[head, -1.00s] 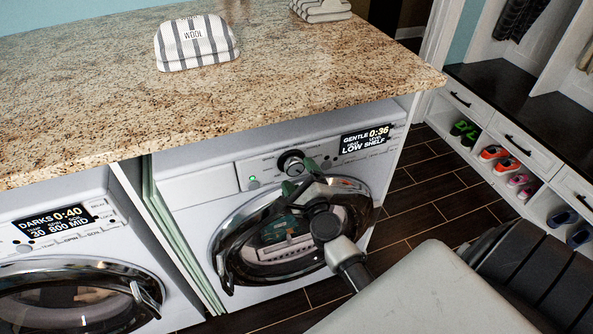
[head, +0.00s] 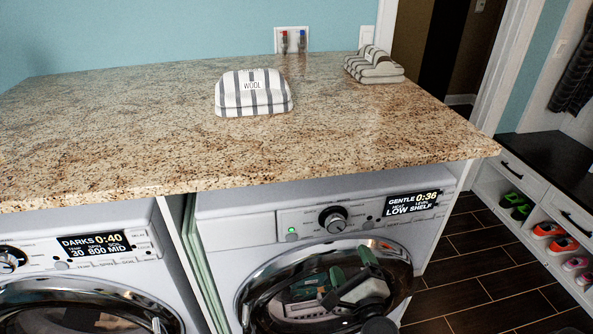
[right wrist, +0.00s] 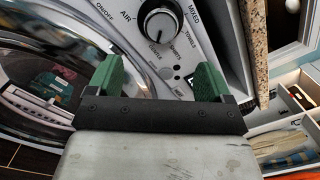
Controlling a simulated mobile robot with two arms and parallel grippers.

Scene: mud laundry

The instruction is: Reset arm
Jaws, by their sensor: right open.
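My right gripper (head: 353,266) is in front of the right machine's round glass door (head: 262,300), below its dial (head: 333,220). In the right wrist view the gripper (right wrist: 157,72) is open with nothing between its two green fingers. The dial also shows in that view (right wrist: 160,22), beyond the fingers. I cannot tell that anything touches it. The door glass shows a reflection of the green fingers. My left gripper is not in view.
A granite counter (head: 150,140) covers both machines. A striped WOOL bag (head: 253,98) and folded striped cloths (head: 375,70) lie on it. The left machine (head: 130,270) shows DARKS 0:40; the right display (head: 411,203) shows GENTLE 0:36. Shoes (head: 550,232) fill cubbies at right.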

